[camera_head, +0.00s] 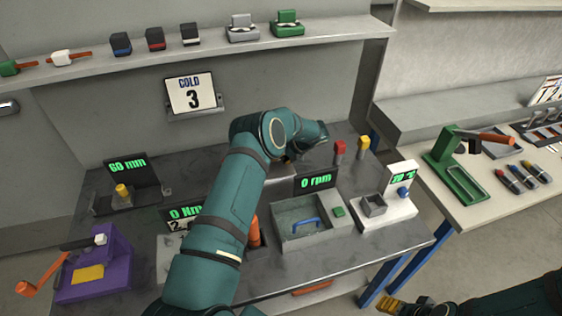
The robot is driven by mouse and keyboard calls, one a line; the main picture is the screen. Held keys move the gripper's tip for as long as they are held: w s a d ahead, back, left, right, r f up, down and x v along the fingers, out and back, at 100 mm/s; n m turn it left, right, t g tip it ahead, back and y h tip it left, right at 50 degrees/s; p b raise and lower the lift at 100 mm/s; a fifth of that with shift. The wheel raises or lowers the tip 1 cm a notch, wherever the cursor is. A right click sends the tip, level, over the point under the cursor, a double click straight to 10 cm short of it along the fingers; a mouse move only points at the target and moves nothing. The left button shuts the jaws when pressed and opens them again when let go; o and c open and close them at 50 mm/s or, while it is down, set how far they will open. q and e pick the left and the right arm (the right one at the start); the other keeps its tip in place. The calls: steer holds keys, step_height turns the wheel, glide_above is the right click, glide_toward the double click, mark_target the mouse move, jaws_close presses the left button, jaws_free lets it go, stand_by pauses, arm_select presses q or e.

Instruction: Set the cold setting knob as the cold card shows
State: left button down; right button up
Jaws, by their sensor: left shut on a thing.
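The cold card (191,95) hangs on the back wall under the shelf and reads "COLD 3". My left arm reaches across the middle of the bench. Its gripper (289,159) points down at the back of the bench, mostly behind my own wrist. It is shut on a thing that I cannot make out. The cold setting knob and its pointer are not visible, so I cannot read its setting. My right gripper (394,304) is at the bottom edge, low and right of the bench, partly cut off; its jaws are unclear.
A "0 rpm" display (316,181) and a grey tray with a blue handle (306,224) stand right of my left arm. Red (340,150) and yellow (363,146) pieces stand behind. A purple device (95,268) is at left. A shelf (205,47) overhangs the bench.

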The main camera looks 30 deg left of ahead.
arm_select(q)
steer(key=shift+f, duration=0.1)
stand_by(0.3)
steer(key=c, duration=0.6)
jaws_free()
steer(key=v, duration=1.2)
steer(key=shift+w, duration=0.15)
steer(key=shift+d+f, duration=0.1)
